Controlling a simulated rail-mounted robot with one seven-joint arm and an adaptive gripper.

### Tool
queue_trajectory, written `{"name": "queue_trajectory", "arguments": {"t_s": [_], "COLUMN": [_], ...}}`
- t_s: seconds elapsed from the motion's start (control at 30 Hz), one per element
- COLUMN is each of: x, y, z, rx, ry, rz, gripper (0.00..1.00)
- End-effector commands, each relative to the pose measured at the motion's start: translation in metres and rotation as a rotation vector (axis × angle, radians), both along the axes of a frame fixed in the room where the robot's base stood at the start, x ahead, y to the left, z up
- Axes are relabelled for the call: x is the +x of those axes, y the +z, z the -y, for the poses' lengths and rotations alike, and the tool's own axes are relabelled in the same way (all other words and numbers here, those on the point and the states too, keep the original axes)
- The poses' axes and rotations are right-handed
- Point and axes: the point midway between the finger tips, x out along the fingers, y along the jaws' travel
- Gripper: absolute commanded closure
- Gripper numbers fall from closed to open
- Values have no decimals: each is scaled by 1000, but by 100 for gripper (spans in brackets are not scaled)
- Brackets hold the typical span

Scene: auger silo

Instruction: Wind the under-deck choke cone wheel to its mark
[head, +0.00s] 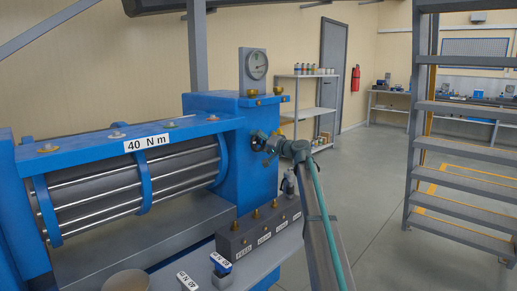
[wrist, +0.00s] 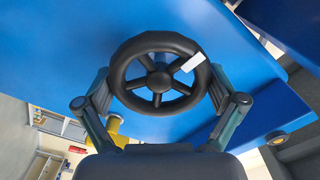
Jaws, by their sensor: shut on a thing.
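The choke cone wheel (wrist: 160,52) is a black handwheel with several spokes and a round hub, in the middle of the wrist view. A white tab (wrist: 193,62) sits on its rim at the upper right. My gripper (wrist: 160,78) has one finger on each side of the wheel and is shut on its rim. In the head view my gripper (head: 268,146) is at the right face of the blue machine housing (head: 250,185); the wheel is not clearly distinguishable there. I cannot make out a separate fixed mark beside the wheel.
A gauge (head: 257,65) stands on top of the housing. A grey block with brass fittings (head: 250,240) lies below my gripper, with small labelled blocks (head: 221,265) nearby. A yellow part (wrist: 115,128) is close to the left finger. Metal stairs (head: 460,150) stand at right; the floor between is clear.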

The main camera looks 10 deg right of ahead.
Motion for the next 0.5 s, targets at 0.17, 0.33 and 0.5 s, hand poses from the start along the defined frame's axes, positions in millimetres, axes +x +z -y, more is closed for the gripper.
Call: {"name": "queue_trajectory", "arguments": {"t_s": [0.17,0.33,0.5], "x": [0,0,0], "y": [-2,-1,0], "z": [0,0,0], "rx": [-39,-54,-55], "ry": [1,0,0], "rz": [29,40,40], "gripper": [41,41,41]}}
